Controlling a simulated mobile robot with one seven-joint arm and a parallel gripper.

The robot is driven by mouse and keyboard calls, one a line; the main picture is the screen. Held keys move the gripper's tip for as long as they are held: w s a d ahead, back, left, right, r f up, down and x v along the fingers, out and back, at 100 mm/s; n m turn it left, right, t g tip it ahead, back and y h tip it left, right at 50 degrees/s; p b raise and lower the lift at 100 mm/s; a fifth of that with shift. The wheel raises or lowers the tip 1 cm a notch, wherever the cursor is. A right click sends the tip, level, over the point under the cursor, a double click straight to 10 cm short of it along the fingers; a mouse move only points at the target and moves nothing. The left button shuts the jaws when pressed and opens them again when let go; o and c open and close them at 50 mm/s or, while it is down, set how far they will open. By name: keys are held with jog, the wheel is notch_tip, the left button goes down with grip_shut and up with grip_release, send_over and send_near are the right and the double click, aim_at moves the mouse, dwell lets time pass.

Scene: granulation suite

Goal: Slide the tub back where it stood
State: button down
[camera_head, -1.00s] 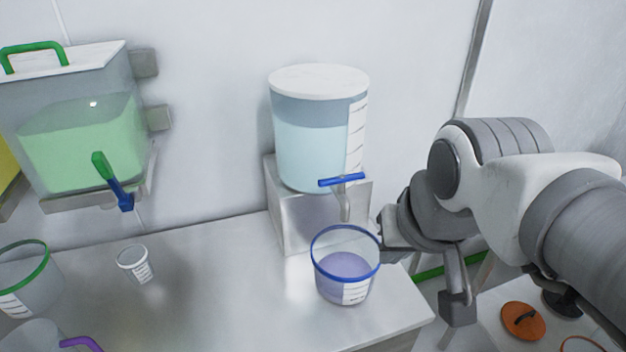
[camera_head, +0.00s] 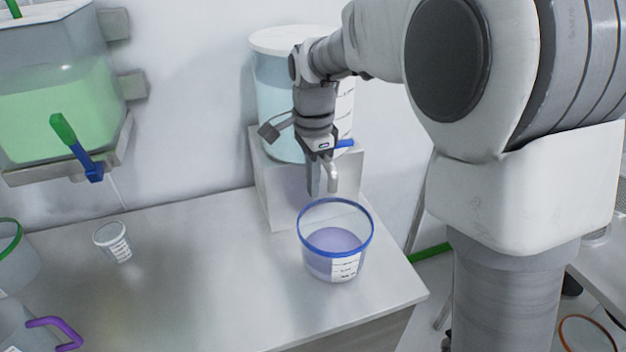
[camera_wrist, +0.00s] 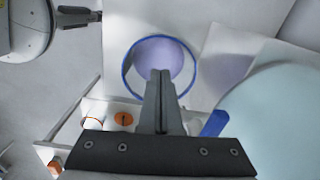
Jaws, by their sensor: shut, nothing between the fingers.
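A clear tub with a blue rim (camera_head: 336,262) stands upright on the bench, holding purple liquid, with a white scale label on its front. It stands below and in front of the tap of a large round dispenser (camera_head: 275,105). My gripper (camera_head: 322,190) is shut and empty, pointing down above the tub's back rim, beside the metal spout (camera_head: 332,176). In the wrist view the closed fingers (camera_wrist: 160,75) overlap the tub (camera_wrist: 135,82) in the picture. I cannot tell whether they touch it. My arm hides part of the dispenser and its blue tap handle (camera_head: 345,143).
The dispenser stands on a metal block (camera_head: 268,195) against the wall. A small white cup (camera_head: 113,241) stands on the bench (camera_head: 200,290) to the left. A wall tank of green liquid (camera_head: 55,105) hangs at upper left.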

aim_at(310, 250)
jog(key=shift+m, duration=0.3)
jog(key=f+b, duration=0.1)
jog(key=f, duration=0.6)
jog(key=f+b, duration=0.1)
jog(key=f, duration=0.6)
jog(key=f+b, duration=0.1)
jog(key=f, duration=0.6)
jog(key=shift+w+a, duration=0.2)
jog(key=shift+w, duration=0.15)
jog(key=shift+a, duration=0.1)
jog(key=s+a+p, duration=0.1)
jog(key=s+a, duration=0.2)
jog(key=a, duration=0.5)
jog(key=s+a+p, duration=0.1)
jog(key=s+a, duration=0.2)
jog(key=a, duration=0.6)
jog(key=s+a+p, duration=0.1)
jog(key=s+a, duration=0.3)
jog(key=a, duration=0.4)
jog(key=shift+a, duration=0.4)
